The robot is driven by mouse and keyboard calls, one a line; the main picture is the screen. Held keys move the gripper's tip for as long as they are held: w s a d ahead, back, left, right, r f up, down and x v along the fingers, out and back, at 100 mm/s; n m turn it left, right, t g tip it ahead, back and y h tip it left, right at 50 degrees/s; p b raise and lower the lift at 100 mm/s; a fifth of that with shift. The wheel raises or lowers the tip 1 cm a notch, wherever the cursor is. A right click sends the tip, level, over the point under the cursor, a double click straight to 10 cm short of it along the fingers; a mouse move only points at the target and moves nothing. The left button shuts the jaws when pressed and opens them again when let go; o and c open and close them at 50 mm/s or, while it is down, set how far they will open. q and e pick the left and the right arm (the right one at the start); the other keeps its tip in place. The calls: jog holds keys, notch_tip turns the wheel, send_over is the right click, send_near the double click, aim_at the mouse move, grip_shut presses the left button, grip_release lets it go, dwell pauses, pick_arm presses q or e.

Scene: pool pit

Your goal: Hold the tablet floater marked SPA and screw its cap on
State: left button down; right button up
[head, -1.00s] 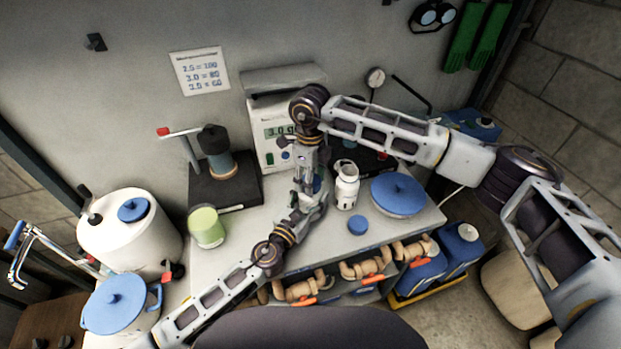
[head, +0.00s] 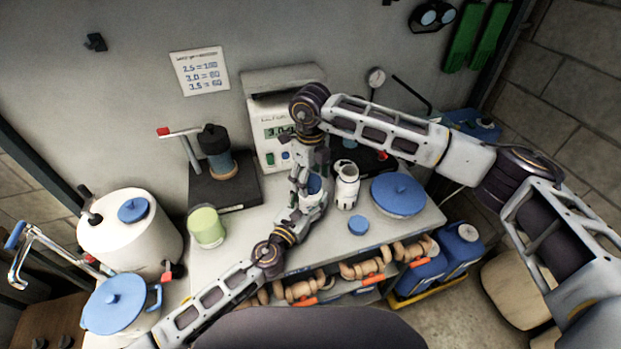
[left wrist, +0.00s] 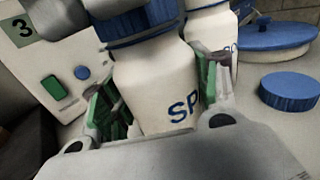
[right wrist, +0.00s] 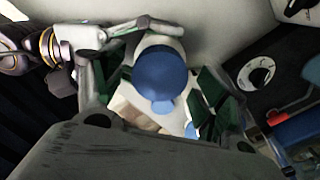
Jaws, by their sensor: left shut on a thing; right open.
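The white tablet floater (left wrist: 155,85) stands upright in my left gripper (left wrist: 158,92); the letters "SP" show on its side, the rest hidden. My left gripper is shut on its body from both sides. A blue cap (right wrist: 165,75) sits on top of the floater; whether it is fully threaded I cannot tell. The cap also shows in the left wrist view (left wrist: 135,22) and, small, in the head view (head: 315,184). My right gripper (right wrist: 165,84) is open above it, its green-padded fingers on either side of the cap, with gaps visible.
A second white bottle (head: 347,187) stands close to the right, with a loose blue cap (head: 358,225) before it. A blue-lidded dish (head: 399,194) is further right. A display device (head: 280,135) stands behind, a greenish cup (head: 206,227) to the left.

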jog(key=shift+r, duration=2.1)
jog(key=shift+c, duration=0.4)
jog(key=r, duration=0.1)
jog(key=w+r, duration=0.1)
jog(key=r, duration=0.1)
jog(key=shift+w+t, duration=0.1)
jog(key=shift+t, duration=0.2)
jog(key=shift+r, duration=0.3)
jog(key=shift+s+n, duration=0.2)
jog(key=shift+n, duration=0.4)
jog(key=shift+s+n, duration=0.3)
jog(key=shift+n, duration=0.9)
jog(key=shift+s+n, duration=0.1)
jog(key=shift+n, duration=1.5)
jog(key=shift+f, duration=0.15)
